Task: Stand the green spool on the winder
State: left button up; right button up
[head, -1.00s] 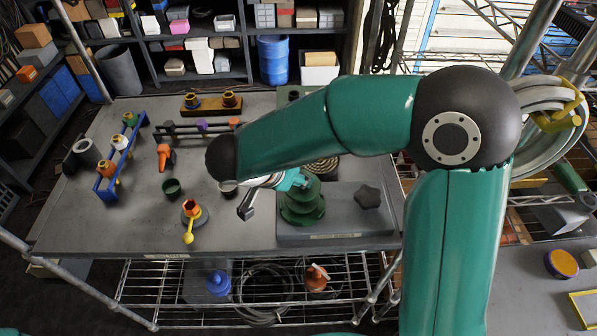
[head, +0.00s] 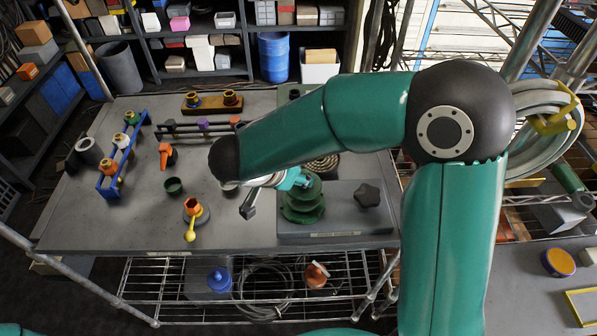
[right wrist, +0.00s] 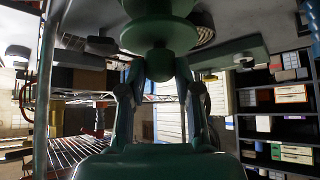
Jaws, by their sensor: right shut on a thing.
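The green spool (head: 303,209) is upright, with wide stacked flanges, over the grey base (head: 345,227) that I take for the winder, at the table's front right. A dark star-shaped knob (head: 367,194) sits on that base to its right. My right gripper (head: 296,180) is shut on the top of the spool, reaching in from the left. In the right wrist view the spool (right wrist: 160,33) shows upside down between both fingers (right wrist: 159,68). The spool's underside is hidden, so I cannot tell whether it touches the base. My left gripper is out of view.
An orange-topped grey piece with a yellow handle (head: 193,212), a dark green cup (head: 174,186) and an orange piece (head: 166,155) stand left on the table. A blue rack (head: 108,190) is at the left edge. The front left tabletop is clear.

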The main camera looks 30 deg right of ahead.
jog(key=shift+f, duration=0.4)
jog(key=shift+f+b, duration=0.45)
jog(key=shift+f, duration=0.3)
jog(key=o, duration=1.1)
jog(key=shift+a, duration=0.1)
jog(key=shift+p+v, duration=0.5)
jog(key=shift+v, duration=2.45)
jog(key=shift+r, duration=0.1)
